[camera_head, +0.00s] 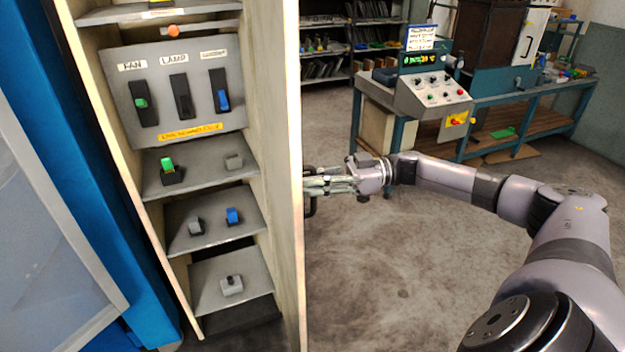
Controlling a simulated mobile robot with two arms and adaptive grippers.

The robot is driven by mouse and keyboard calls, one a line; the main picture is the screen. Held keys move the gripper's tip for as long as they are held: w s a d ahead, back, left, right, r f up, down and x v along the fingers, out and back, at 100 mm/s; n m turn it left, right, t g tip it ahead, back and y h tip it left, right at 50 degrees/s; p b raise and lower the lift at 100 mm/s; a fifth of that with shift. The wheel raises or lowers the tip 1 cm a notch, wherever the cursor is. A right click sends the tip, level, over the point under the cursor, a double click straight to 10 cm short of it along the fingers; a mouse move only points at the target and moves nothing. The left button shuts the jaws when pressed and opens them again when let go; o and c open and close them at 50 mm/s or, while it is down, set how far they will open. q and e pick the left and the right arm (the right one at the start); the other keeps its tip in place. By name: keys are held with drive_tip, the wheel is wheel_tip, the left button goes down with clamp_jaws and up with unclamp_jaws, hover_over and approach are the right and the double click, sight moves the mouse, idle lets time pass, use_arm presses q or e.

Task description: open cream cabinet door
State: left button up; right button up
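The cream cabinet (155,225) stands at the left with its inside showing. Its cream door (275,110) is swung open and seen almost edge-on at the cabinet's right side. My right gripper (318,183) is at the outer side of the door, near its free edge, at about mid-height. A dark part, perhaps the door handle (309,206), shows just below the fingers. The fingertips are partly hidden by the door edge, so I cannot tell whether they grip anything. My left gripper is not in view.
Inside the cabinet are a grey switch panel (180,90) and stepped grey shelves (215,215) with small switches. A blue cabinet (95,150) is at the far left. A control console (432,95) on a workbench (510,105) stands at the back right. The floor (400,270) right of the door is clear.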

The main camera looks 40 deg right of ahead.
drive_tip(key=shift+o, duration=1.1)
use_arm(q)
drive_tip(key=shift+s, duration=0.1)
use_arm(e)
drive_tip(key=shift+r, duration=0.1)
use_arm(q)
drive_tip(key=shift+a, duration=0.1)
use_arm(e)
drive_tip(key=shift+d, duration=0.2)
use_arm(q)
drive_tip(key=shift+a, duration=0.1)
use_arm(e)
drive_tip(key=v, duration=1.1)
drive_tip(key=shift+s+d, duration=0.2)
drive_tip(key=shift+d, duration=0.05)
